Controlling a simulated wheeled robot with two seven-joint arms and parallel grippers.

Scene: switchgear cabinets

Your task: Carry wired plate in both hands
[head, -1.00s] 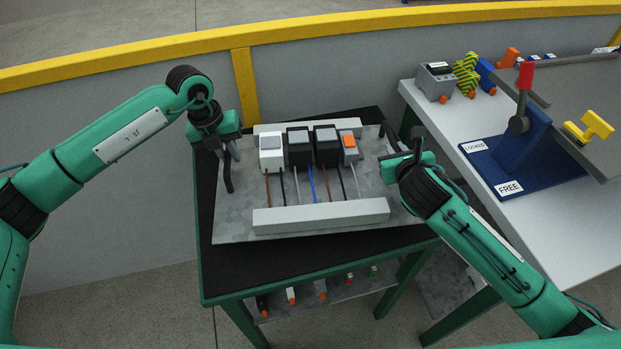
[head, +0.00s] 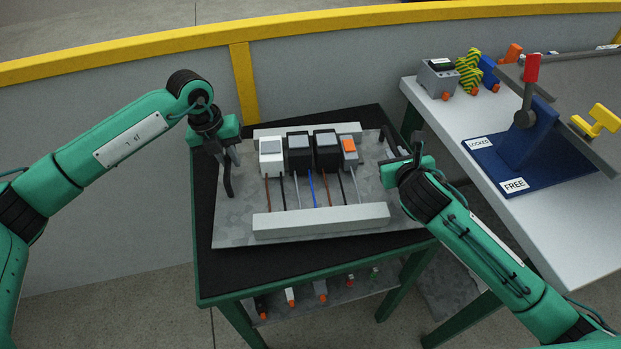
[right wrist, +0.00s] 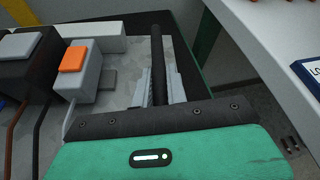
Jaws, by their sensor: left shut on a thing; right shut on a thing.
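The wired plate (head: 235,218) is a grey metal panel with several modules, coloured wires and two pale ducts. In the head view it is over the black top of a green-framed cart; I cannot tell whether it touches the top. My left gripper (head: 226,165) is shut on a dark handle at the plate's left side. My right gripper (head: 400,165) is shut at the plate's right side. In the right wrist view, its fingers (right wrist: 160,88) close around a dark bar handle beside the plate (right wrist: 120,75). The right fingertips are partly hidden in the head view.
The cart top (head: 285,262) has bare black room in front of the plate. A white table (head: 545,225) at the right holds a blue stand (head: 520,150) with a red-handled lever, and several small parts. A grey wall with a yellow rail (head: 130,68) runs behind.

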